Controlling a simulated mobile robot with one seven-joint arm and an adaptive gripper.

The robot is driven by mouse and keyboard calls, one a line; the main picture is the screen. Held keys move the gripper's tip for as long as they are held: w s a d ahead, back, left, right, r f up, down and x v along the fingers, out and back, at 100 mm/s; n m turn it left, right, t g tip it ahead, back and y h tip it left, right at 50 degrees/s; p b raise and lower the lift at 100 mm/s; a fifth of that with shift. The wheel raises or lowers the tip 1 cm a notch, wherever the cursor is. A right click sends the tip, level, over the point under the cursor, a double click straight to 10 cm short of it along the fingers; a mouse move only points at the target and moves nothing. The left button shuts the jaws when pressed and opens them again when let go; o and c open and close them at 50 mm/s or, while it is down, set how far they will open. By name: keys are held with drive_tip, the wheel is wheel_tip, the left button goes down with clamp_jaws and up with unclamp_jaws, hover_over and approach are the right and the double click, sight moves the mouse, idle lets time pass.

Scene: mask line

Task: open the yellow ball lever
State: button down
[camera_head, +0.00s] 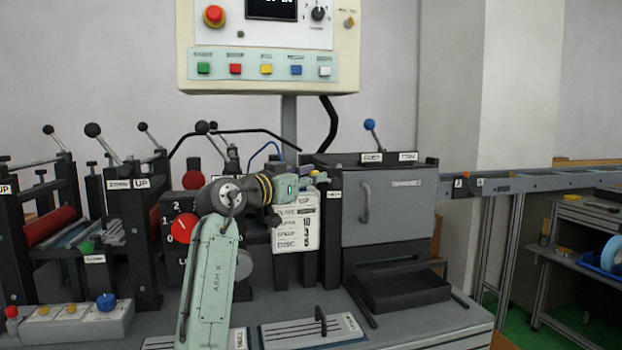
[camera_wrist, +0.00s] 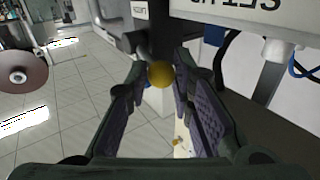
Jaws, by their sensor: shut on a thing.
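The yellow ball (camera_wrist: 160,74) of the lever shows between the fingertips in the wrist view, with a short grey stem above it. My gripper (camera_wrist: 161,80) is shut on this ball. In the head view my gripper (camera_head: 306,181) reaches right, beside the white card panel left of the grey cabinet. Only a small yellow spot shows at its tips there, and the lever is mostly hidden.
The grey cabinet (camera_head: 388,208) with a handle stands just right of my gripper. A blue ball lever (camera_head: 369,124) rises above it. A control box (camera_head: 268,50) hangs above on a post. Black-ball levers and rollers stand at left.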

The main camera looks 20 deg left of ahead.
drive_tip(key=shift+a+f+n+t+b, duration=0.2)
drive_tip(key=shift+f+n+t+b, duration=0.4)
drive_tip(key=shift+n+t+b, duration=0.35)
drive_tip(key=c, duration=1.4)
unclamp_jaws()
drive_tip(key=v, duration=1.2)
drive_tip(key=shift+a+f, duration=0.1)
drive_tip(key=shift+a, duration=0.05)
